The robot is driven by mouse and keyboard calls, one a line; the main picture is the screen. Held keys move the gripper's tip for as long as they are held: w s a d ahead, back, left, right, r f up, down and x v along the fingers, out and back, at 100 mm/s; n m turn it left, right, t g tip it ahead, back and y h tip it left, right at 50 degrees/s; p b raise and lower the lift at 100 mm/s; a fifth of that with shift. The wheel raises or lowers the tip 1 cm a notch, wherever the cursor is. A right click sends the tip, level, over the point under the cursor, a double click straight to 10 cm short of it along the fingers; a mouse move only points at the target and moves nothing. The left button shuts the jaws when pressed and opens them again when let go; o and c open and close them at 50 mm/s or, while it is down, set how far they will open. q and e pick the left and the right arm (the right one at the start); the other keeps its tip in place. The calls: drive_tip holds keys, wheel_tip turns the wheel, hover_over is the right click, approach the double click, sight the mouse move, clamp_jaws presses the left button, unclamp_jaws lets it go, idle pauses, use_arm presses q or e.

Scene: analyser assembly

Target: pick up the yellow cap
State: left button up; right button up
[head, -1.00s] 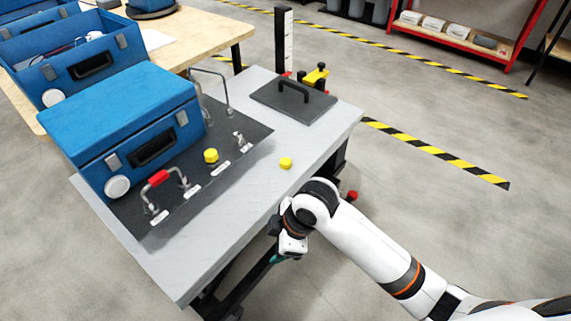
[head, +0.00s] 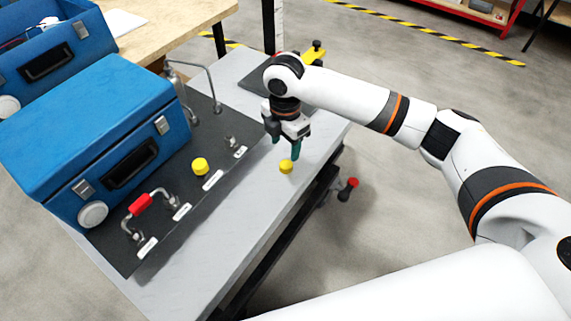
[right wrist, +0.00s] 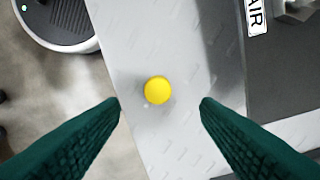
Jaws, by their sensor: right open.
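A round yellow cap (head: 286,166) lies on the bare grey table top (head: 240,195), near its right edge. My right gripper (head: 286,147) points down over the table just behind and above this cap, with its green fingers apart. In the right wrist view the cap (right wrist: 157,90) shows between the open fingertips (right wrist: 160,102), slightly ahead of them, with clear space on both sides. The gripper holds nothing. A second yellow piece (head: 200,166) stands on the dark panel further left. My left gripper is not in view.
A blue case (head: 95,130) stands on the dark panel (head: 225,130), with a red-handled pipe (head: 139,204) and small metal fittings in front. A bent metal tube (head: 208,80) rises behind. The table surface around the cap is clear.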

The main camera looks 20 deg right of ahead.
sight(286, 164)
drive_tip(key=shift+f, duration=0.75)
wheel_tip(286, 164, down, 5)
drive_tip(key=shift+s+d+b, duration=0.1)
drive_tip(key=shift+s+b, duration=0.05)
drive_tip(key=shift+b, duration=0.45)
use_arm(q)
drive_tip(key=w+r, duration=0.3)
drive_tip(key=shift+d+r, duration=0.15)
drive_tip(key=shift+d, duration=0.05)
use_arm(e)
drive_tip(key=shift+c, duration=0.3)
drive_tip(key=c, duration=1)
